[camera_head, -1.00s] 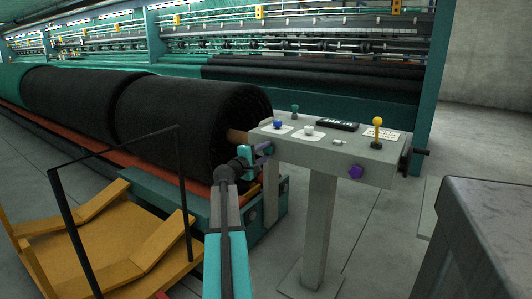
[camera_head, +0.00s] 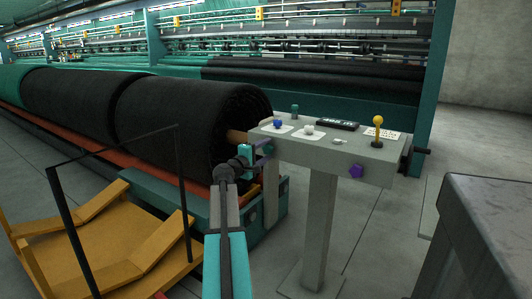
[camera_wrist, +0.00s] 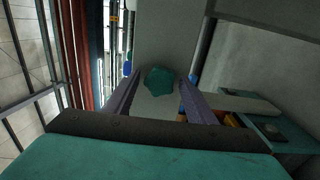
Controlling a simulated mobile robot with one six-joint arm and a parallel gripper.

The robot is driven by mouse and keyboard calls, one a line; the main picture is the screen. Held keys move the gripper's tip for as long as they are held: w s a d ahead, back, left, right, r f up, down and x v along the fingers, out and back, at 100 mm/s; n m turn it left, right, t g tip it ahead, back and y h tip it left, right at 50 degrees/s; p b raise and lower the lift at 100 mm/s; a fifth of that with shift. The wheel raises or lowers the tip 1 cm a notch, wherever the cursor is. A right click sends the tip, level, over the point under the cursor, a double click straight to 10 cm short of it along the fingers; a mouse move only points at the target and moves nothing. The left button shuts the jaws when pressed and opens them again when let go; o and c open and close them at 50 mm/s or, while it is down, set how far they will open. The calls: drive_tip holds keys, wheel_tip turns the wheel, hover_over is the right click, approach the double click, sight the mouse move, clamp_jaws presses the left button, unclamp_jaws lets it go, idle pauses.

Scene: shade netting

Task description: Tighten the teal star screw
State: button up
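The teal star screw (camera_wrist: 160,81) shows in the wrist view on a pale grey face, straight ahead of my gripper. My gripper (camera_wrist: 160,76) is open, with one purple finger on each side of the screw and a gap on both sides. I cannot tell how far the fingertips reach past its head. In the head view my gripper (camera_head: 266,147) is at the left end of the grey control console (camera_head: 320,155). There the screw is hidden or too small to make out.
The console carries a yellow-topped lever (camera_head: 378,132), a blue knob (camera_head: 278,124) and a purple star knob (camera_head: 356,171) on its front. Black netting rolls (camera_head: 185,125) lie behind my gripper. A yellow cart (camera_head: 105,240) stands at left. A dark box (camera_head: 490,240) is at right.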

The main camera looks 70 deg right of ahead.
sight(266, 150)
drive_tip(key=shift+a, duration=0.15)
drive_tip(key=shift+v, duration=2.4)
drive_tip(key=shift+o, duration=0.2)
drive_tip(key=o, duration=0.5)
drive_tip(key=shift+p+v, duration=0.5)
drive_tip(key=shift+v, duration=6.35)
